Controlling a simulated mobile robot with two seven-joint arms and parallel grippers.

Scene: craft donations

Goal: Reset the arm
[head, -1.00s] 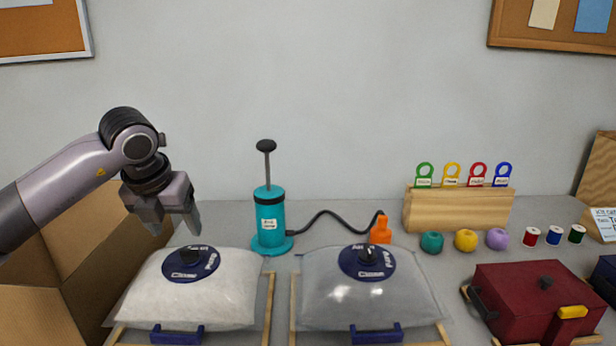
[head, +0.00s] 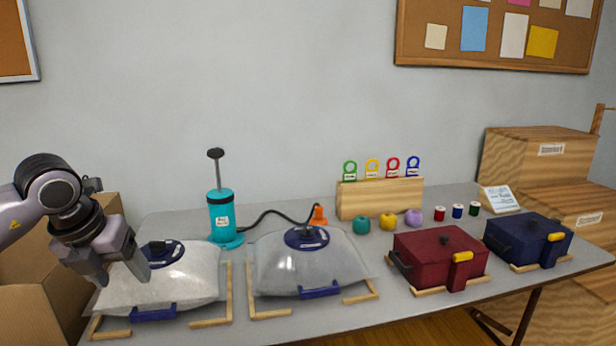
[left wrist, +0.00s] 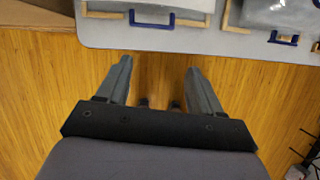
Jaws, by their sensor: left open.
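My left gripper (head: 125,272) is at the left of the head view, its two fingers apart and nothing between them. It appears in front of the left clear bag with a blue valve (head: 190,283). In the left wrist view the open fingers (left wrist: 160,85) point toward the table's front edge (left wrist: 200,38), with bare wooden floor between them. My right gripper is in neither view.
On the table (head: 345,320) are a second bag (head: 310,268), a teal pump (head: 221,212), a red case (head: 430,260), a blue case (head: 535,243), yarn balls and spools. A cardboard box (head: 40,312) stands at left, wooden crates (head: 530,158) at right.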

